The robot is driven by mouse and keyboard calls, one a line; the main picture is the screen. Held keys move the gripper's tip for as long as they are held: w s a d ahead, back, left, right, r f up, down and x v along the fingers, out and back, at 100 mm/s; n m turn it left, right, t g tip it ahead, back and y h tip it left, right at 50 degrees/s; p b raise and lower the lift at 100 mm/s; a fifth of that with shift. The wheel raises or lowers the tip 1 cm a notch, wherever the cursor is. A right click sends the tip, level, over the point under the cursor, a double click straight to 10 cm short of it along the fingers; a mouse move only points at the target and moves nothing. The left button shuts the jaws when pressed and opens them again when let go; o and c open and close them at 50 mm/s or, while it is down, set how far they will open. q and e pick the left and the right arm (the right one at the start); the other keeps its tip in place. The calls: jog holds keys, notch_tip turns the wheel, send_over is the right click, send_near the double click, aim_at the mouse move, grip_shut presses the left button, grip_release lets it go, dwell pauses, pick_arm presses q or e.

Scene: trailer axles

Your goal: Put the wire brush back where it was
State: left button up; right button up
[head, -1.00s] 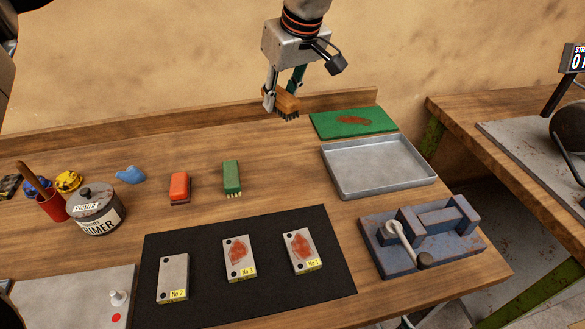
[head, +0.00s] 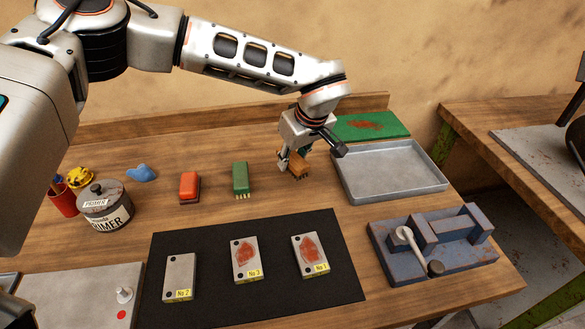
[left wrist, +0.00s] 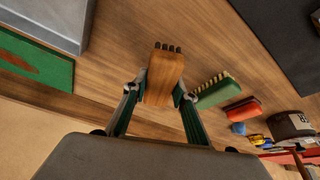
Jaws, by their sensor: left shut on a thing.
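The wire brush, a brown wooden block (head: 299,167) with dark bristles, is gripped between the fingers of my left gripper (head: 294,158). In the head view it is low over the wood bench, right of the green brush and left of the metal tray; I cannot tell whether it touches the bench. In the left wrist view the wooden block (left wrist: 163,74) sits between both fingers (left wrist: 162,93), its dark bristle tips showing at the far end. My right gripper is not in view.
A green brush (head: 241,178) and a red-orange brush (head: 189,186) stand to the left. A grey tray (head: 395,188) and green pad (head: 372,127) lie to the right. In front, a black mat (head: 215,311) holds three metal plates. A blue vise (head: 395,266) stands front right.

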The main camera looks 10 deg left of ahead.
aim_at(292, 169)
pick_arm(q)
jog(key=shift+f, duration=1.7)
jog(key=shift+f, duration=0.15)
jog(key=o, duration=1.1)
jog(key=shift+c, duration=0.2)
jog(key=v, duration=1.2)
jog(key=shift+w, duration=0.1)
